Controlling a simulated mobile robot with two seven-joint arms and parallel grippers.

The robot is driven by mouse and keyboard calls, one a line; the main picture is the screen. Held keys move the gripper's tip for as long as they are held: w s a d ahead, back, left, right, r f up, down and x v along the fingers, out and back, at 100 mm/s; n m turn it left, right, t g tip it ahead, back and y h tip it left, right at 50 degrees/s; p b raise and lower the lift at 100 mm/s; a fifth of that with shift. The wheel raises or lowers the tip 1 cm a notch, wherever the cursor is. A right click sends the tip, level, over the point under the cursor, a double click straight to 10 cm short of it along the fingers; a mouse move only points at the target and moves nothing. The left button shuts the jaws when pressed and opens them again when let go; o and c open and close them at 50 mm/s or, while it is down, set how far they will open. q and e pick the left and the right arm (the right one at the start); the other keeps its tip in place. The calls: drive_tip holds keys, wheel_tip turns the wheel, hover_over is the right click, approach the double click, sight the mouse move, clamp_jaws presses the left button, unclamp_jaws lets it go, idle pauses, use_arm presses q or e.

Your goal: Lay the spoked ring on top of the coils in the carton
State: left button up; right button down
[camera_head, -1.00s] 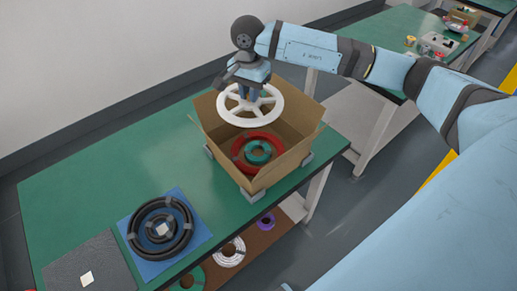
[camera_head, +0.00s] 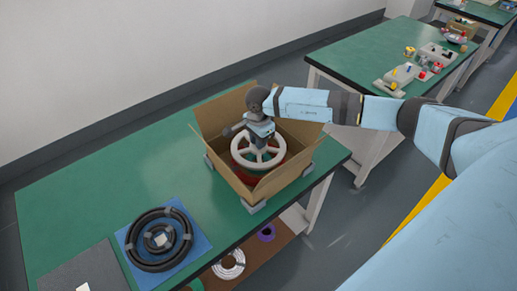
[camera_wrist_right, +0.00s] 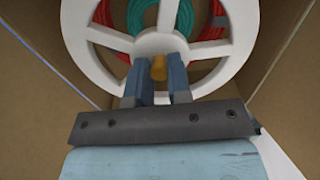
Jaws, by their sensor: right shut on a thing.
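The white spoked ring (camera_head: 240,153) is inside the open carton (camera_head: 225,165), held by my right gripper (camera_head: 262,140). In the right wrist view the ring (camera_wrist_right: 160,42) fills the upper middle, and my right gripper's fingers (camera_wrist_right: 159,80) are shut at its hub around a small orange-brown piece. Below the ring, a red coil (camera_head: 238,172) shows at its edge; red (camera_wrist_right: 218,12) and teal (camera_wrist_right: 140,15) coils show between the spokes. I cannot tell whether the ring touches the coils. My left gripper is not in view.
Black coils (camera_head: 133,232) lie on a blue mat (camera_head: 200,240) at the table's front left, beside a dark grey mat (camera_head: 80,270). More coils lie on the lower shelf (camera_head: 255,258). The green tabletop (camera_head: 110,180) left of the carton is clear.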

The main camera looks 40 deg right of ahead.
sight(259, 152)
drive_tip(key=shift+f, duration=2.3)
drive_tip(key=shift+f+b, duration=0.55)
drive_tip(key=shift+f, duration=0.1)
drive_tip(key=c, duration=1.1)
unclamp_jaws()
drive_tip(key=shift+r, duration=0.1)
drive_tip(key=shift+o, duration=0.2)
drive_tip(key=shift+r, duration=0.1)
